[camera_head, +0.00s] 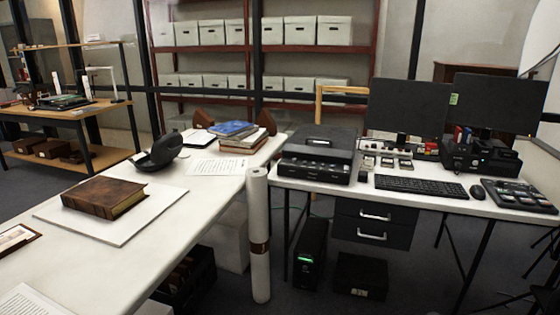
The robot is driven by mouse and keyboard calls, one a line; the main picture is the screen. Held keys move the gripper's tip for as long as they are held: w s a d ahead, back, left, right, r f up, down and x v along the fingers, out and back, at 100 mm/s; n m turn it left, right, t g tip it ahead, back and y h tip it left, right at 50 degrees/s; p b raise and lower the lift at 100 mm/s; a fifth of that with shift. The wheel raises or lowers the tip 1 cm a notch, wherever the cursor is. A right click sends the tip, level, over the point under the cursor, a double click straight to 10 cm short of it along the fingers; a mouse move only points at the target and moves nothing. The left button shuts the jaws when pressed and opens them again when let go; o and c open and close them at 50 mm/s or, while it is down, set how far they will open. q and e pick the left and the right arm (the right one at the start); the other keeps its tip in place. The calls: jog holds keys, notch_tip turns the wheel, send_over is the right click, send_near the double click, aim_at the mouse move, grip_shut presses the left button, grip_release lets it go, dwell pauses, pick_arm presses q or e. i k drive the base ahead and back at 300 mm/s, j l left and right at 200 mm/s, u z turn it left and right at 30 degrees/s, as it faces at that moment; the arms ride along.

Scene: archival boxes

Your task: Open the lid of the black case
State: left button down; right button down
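A black rounded case (158,152) sits on the white table on the left, near its far edge. Its rounded upper part stands tilted up over a flatter lower part, so it looks at least partly open; the inside is hard to make out. A larger black box-like unit (318,155) stands on the desk on the right, with a flat, closed-looking top and small fittings along its front. I cannot tell for sure whether this unit is a case or a device. Neither of my grippers shows in this view.
A brown book (104,197) lies on a white board on the left table (160,225). Stacked books (241,137) and a printed sheet (216,166) lie beyond it. A tall white roll (259,235) stands between table and desk. The desk holds a keyboard (430,186) and monitors.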

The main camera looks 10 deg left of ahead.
aim_at(166, 148)
jog(key=i, duration=1.4)
